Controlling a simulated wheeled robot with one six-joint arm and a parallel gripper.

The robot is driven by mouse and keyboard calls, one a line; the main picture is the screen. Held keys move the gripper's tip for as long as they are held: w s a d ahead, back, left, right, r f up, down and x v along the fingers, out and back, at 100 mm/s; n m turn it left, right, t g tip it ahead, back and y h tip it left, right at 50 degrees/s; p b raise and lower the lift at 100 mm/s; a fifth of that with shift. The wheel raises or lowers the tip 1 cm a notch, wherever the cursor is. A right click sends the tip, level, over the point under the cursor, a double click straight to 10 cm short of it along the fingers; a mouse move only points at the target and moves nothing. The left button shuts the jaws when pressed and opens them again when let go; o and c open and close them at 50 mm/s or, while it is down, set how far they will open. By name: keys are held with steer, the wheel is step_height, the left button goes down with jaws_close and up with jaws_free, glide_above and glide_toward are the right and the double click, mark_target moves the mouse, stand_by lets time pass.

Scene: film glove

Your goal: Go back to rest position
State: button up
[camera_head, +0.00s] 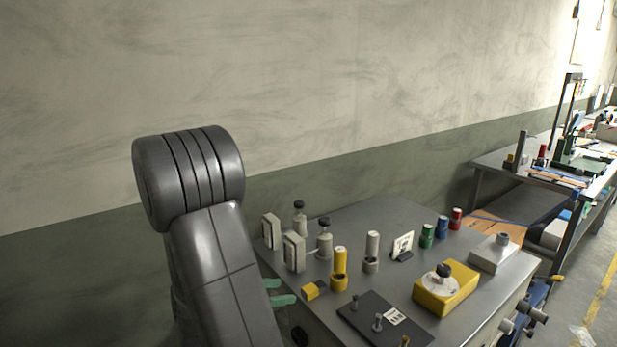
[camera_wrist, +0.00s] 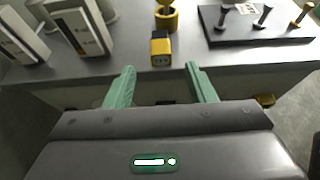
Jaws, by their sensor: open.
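My gripper (camera_wrist: 161,88) is open, with two green fingers spread apart and nothing between them. In the wrist view its fingers lie over the front edge of the grey table (camera_wrist: 110,72). A small yellow and black block (camera_wrist: 161,48) stands on the table just beyond the gap between the fingertips, apart from them. In the head view my arm covers the left end of the table (camera_head: 345,216), and the green fingers show only in part at the table's left edge. The block (camera_head: 314,290) also shows there, close to the fingers.
On the table stand grey boxes (camera_head: 294,251), a yellow cylinder (camera_head: 340,262), a dark plate with pegs (camera_head: 372,312), a yellow box (camera_head: 446,292) and small coloured cans (camera_head: 426,236). A wall (camera_head: 330,100) rises behind. A second bench (camera_head: 490,160) stands at the right.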

mark_target(307, 289)
steer(key=x, duration=0.9)
steer(key=shift+w+d+f, duration=0.1)
steer(key=shift+d+f, duration=0.1)
steer(key=shift+r, duration=0.1)
